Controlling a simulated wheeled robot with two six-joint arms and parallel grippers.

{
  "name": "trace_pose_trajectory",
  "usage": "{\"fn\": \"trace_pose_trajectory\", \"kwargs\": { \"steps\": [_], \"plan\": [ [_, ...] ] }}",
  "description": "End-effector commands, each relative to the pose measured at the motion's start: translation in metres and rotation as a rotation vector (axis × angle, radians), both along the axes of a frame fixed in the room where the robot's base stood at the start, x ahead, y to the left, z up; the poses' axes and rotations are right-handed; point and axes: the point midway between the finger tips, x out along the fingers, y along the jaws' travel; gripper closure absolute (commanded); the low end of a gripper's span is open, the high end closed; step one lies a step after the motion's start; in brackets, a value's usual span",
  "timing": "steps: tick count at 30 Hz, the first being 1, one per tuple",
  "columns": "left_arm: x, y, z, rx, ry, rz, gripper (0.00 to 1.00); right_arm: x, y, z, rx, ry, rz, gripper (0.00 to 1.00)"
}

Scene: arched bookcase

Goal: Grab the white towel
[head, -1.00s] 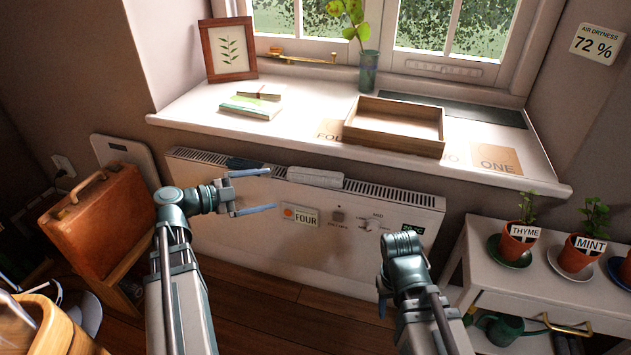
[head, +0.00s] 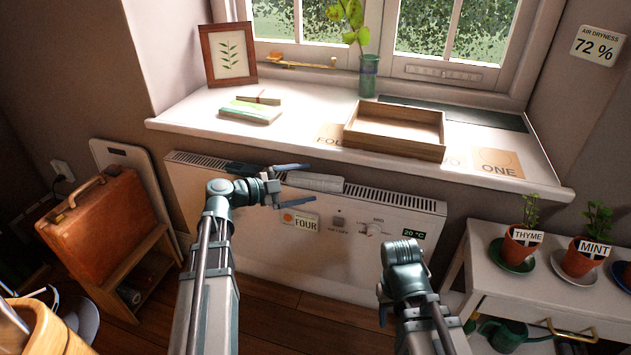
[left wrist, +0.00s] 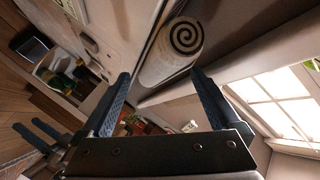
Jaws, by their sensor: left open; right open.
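The white towel (head: 322,182) is a rolled bundle lying on top of the white heater (head: 270,196) under the windowsill. In the left wrist view the towel (left wrist: 167,58) shows a dark spiral at its rolled end. My left gripper (head: 309,184) is open and empty, at the towel's left end. In the left wrist view its two fingers (left wrist: 160,76) point at the towel, which appears between and just past the fingertips. My right gripper (head: 382,306) hangs low in front of the heater, mostly hidden by its wrist. It appears open in the left wrist view (left wrist: 39,131).
The windowsill (head: 190,112) overhangs behind, holding a wooden tray (head: 400,148). A plant stand (head: 470,262) stands right, a brown briefcase (head: 95,222) left.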

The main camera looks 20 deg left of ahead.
Motion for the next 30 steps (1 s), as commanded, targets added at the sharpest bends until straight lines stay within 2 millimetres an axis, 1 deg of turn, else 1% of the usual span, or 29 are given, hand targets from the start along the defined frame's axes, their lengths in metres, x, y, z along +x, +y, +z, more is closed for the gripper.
{"fn": "trace_pose_trajectory", "kwargs": {
  "steps": [1,5,12,13,17,18,20,21,23,24,26,27,28,30],
  "plan": [
    [0.0054,-0.0051,-0.0038,0.0,0.0,-0.003,0.03,0.0,0.0,-0.0037,0.0,0.0,0.0,0.5],
    [0.0115,-0.0115,-0.005,0.0,0.001,-0.001,0.03,0.0,0.0,-0.0049,0.0,0.0,-0.001,0.5],
    [0.012,-0.0126,-0.0047,0.0,0.0,0.0,0.03,0.0,0.0001,-0.0046,0.0,0.0,-0.001,0.5],
    [0.0121,-0.0125,-0.0047,0.0,0.0,0.0,0.05,0.0,0.0001,-0.0046,0.0,0.0,-0.001,0.5],
    [0.012,-0.0125,-0.0047,0.0,0.0,0.0,0.28,-0.0001,0.0,-0.0046,0.0,0.0,-0.001,0.5],
    [0.0119,-0.0124,-0.0047,0.0,0.0,0.0,0.35,-0.0001,0.0,-0.0046,0.0,0.0,-0.001,0.5],
    [0.0119,-0.0124,-0.0047,0.0,0.0,0.0,0.46,-0.0001,0.0,-0.0046,0.0,0.0,-0.001,0.5],
    [0.0118,-0.0125,-0.0048,0.0,0.0,0.0,0.53,-0.0001,0.0,-0.0046,0.0,0.0,-0.001,0.5],
    [0.0118,-0.0125,-0.0048,0.0,0.001,-0.001,0.64,0.0,0.0001,-0.0046,0.0,0.0,-0.001,0.5],
    [0.0118,-0.0124,-0.0049,0.0,0.001,-0.001,0.72,0.0,0.0,-0.0047,0.0,0.0,-0.001,0.5],
    [0.0117,-0.0124,-0.0049,0.0,0.001,-0.001,0.82,0.0,0.0,-0.0047,0.0,0.0,-0.001,0.5],
    [0.0116,-0.0125,-0.0049,0.0,0.001,-0.001,0.9,0.0,0.0,-0.0047,0.0,0.0,-0.001,0.5],
    [0.0116,-0.0125,-0.0049,0.0,0.001,-0.001,0.94,0.0,0.0,-0.0047,0.0,0.0,-0.001,0.5],
    [0.0116,-0.0125,-0.0049,0.0,0.001,-0.001,0.94,-0.0001,0.0,-0.0047,0.0,0.0,-0.001,0.5]
  ]
}}
